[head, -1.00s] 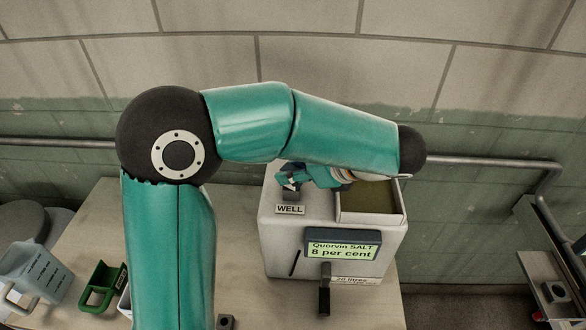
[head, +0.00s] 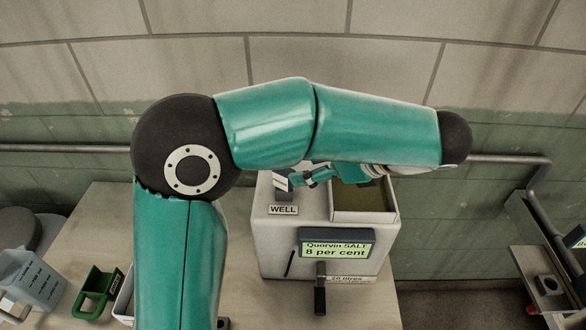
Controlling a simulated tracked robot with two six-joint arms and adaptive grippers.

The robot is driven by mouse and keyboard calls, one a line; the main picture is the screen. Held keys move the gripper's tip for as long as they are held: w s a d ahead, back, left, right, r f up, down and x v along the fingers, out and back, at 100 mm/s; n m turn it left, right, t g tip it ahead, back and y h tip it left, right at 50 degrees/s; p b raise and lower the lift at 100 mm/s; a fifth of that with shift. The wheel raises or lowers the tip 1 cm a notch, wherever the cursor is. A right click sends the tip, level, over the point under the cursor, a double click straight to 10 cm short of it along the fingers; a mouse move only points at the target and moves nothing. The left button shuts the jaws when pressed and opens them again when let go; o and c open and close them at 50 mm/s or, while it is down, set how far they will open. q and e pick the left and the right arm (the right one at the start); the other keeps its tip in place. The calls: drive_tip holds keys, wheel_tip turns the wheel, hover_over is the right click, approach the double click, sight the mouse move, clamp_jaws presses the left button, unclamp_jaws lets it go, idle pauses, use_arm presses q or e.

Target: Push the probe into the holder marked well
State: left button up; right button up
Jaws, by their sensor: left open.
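The white machine (head: 275,240) stands on the table, with a label reading WELL (head: 283,210) on its top left. Behind the label is a small dark holder (head: 285,196). A small piece with a pale face (head: 280,182), which looks like the probe, shows tilted at the top of the holder. How deep it sits I cannot tell. My left gripper (head: 297,179) is open, just right of this piece, pointing left; whether it touches I cannot tell. My left arm arches over the machine and hides part of its back. My right gripper is not in view.
An open bin (head: 336,213) fills the machine's top right. A display (head: 337,243) and a dark lever (head: 320,295) are on its front. A green holder (head: 97,291) and a clear jug (head: 32,278) stand at left. A pipe (head: 505,161) runs along the wall.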

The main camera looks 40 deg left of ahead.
use_arm(q)
drive_tip(key=v, duration=0.5)
drive_tip(key=shift+f, duration=0.1)
idle(0.3)
